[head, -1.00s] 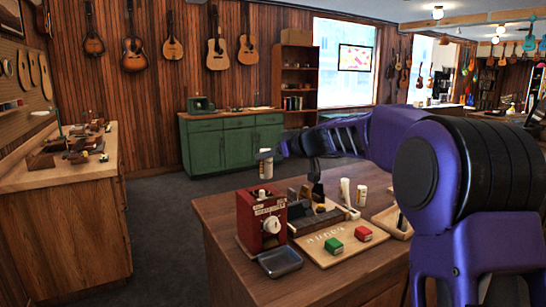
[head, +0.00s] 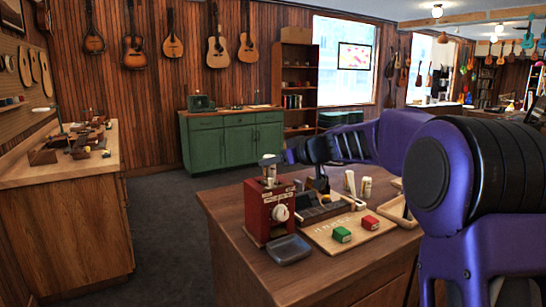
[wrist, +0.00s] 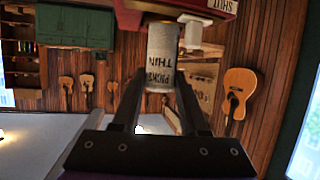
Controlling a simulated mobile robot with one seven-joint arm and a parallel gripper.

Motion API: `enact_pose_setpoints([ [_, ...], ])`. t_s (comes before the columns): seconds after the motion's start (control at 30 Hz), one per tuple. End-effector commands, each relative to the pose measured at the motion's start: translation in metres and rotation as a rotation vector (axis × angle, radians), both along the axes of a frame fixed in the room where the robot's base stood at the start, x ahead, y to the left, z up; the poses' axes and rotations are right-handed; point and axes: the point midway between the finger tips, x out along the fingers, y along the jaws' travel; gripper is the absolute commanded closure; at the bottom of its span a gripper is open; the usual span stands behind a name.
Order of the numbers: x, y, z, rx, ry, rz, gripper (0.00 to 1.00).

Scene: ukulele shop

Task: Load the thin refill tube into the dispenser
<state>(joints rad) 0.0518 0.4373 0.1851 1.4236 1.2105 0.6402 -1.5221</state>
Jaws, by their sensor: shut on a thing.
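My gripper (wrist: 159,85) is shut on the thin refill tube (wrist: 162,60), a pale grey cylinder with dark lettering that includes "THIN". In the head view the tube (head: 268,166) is upright over the top of the dispenser (head: 266,212), a red box with a white front knob. The tube's lower end overlaps the dispenser's top in that view; I cannot tell how far it is seated. In the wrist view the red dispenser (wrist: 215,5) is at the upper edge, with a label reading "SHUT". My fingers are at the tube's sides.
A grey tray (head: 289,249) stands before the dispenser on the wooden table (head: 228,205). To the right are a wooden board (head: 368,236) with a green box (head: 342,235) and a red box (head: 370,223), and two pale tubes (head: 350,182) behind.

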Motion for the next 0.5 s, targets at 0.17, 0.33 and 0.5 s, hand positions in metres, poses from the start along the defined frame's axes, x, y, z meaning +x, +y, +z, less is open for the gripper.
enact_pose_setpoints([
  [0.17,0.0000,-0.0002,-0.0095,0.000,0.001,-0.001,1.00],
  [0.33,0.0000,-0.0002,-0.0102,0.000,0.000,-0.001,1.00],
  [0.5,0.0000,-0.0001,-0.0099,0.000,0.000,-0.001,1.00],
])
